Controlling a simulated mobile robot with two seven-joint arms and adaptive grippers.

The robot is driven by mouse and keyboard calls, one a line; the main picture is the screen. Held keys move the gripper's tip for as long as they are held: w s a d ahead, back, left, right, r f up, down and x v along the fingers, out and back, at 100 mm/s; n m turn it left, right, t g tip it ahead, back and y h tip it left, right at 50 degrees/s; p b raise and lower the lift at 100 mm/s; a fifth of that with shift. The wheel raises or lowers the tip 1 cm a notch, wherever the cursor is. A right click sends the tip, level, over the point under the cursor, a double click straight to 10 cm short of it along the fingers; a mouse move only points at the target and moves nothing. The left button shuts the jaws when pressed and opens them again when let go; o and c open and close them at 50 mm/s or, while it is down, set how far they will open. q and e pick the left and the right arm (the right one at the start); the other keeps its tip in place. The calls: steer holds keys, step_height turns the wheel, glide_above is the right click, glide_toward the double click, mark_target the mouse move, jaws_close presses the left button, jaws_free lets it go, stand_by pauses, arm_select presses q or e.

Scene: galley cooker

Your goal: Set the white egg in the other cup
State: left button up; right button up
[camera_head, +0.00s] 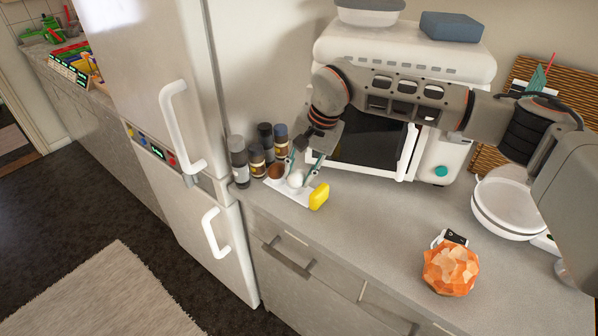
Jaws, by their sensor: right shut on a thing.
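The white egg (295,180) is small in the camera_head view, near the front left of the worktop. My right gripper (303,172) reaches down to it from above and is shut on it. The egg is just above or in a white holder (303,198); I cannot tell whether it touches. A brown round thing (276,172), perhaps a cup, is just left of the egg. The fingers and egg hide part of the holder, so its cups are not clear. My left gripper is not in view.
A yellow block (319,196) stands close to the holder's right. Several dark-capped bottles (239,163) stand at its left, by the fridge (165,60). A white microwave (380,150) is behind. An orange faceted object (451,270) and white pan (508,204) are at right. The middle counter is clear.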

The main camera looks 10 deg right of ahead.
steer(key=o, duration=0.8)
steer(key=shift+c, duration=0.2)
